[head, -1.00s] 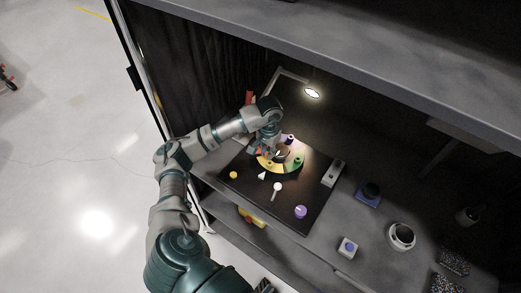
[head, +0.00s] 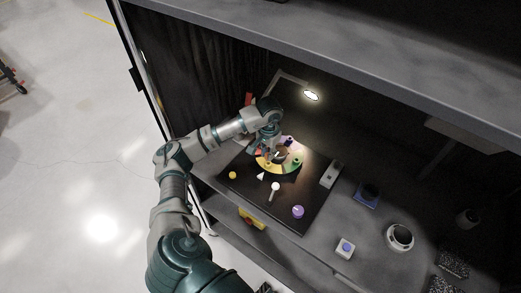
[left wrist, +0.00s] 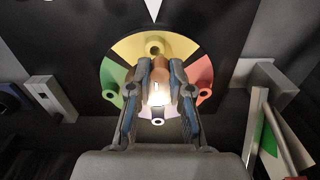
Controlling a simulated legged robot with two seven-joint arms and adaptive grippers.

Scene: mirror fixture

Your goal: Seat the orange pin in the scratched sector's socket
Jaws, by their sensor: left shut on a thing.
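The round coloured wheel (head: 264,165) lies on a dark board, with my left gripper (head: 272,151) over it. I cannot make out scratches. My right gripper is not in view.
A lit lamp (head: 311,96) stands behind. A grey switch block (head: 330,174) is right. A shelf overhangs.

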